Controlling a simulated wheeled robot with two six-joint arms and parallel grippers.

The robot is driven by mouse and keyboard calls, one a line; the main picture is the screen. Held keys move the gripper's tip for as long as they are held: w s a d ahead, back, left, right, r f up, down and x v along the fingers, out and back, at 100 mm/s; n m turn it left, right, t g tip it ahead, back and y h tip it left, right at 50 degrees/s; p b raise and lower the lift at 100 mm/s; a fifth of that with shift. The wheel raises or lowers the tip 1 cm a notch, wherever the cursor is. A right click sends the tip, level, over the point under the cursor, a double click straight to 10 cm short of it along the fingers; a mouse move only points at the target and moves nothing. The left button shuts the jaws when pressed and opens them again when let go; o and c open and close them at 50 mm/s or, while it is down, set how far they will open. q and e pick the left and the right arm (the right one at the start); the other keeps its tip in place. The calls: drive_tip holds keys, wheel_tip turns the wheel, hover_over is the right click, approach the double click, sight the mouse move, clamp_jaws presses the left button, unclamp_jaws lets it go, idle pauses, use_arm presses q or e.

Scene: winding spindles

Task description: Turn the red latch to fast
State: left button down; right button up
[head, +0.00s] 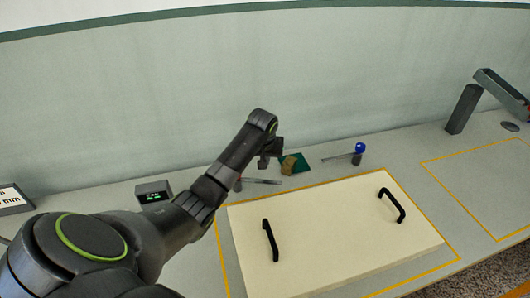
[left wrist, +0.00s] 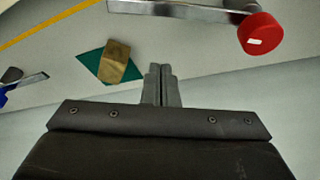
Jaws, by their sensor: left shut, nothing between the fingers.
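The red latch shows in the left wrist view as a red round knob (left wrist: 262,33) with a small white mark, at the end of a grey bar (left wrist: 185,8). In the head view its bar (head: 262,181) lies on the bench beside my left arm, and the knob end is partly hidden by the arm. My left gripper (head: 270,160) is shut and empty above the bench, behind the latch bar. In the left wrist view its closed fingers (left wrist: 161,70) are apart from the knob, which is up and to the right. My right gripper is not in view.
A tan block (head: 289,165) sits on a green patch (head: 302,163) beside my gripper. A blue-knobbed latch (head: 360,148) stands farther right. A cream panel (head: 330,235) with two black handles fills the front. A small box with green digits (head: 153,194) stands left.

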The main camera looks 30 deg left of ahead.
use_arm(q)
drive_tip(key=x, duration=0.4)
drive_tip(key=s+p, duration=0.1)
drive_tip(key=s+d+p, duration=0.1)
drive_tip(key=shift+s, duration=0.3)
drive_tip(key=shift+s+d, duration=0.3)
drive_tip(key=shift+s, duration=0.2)
drive_tip(key=shift+p, duration=0.35)
drive_tip(key=shift+s+d+m+p, duration=0.1)
drive_tip(key=shift+s+m+p, duration=0.05)
drive_tip(key=shift+m+p, duration=0.2)
drive_tip(key=shift+s, duration=0.1)
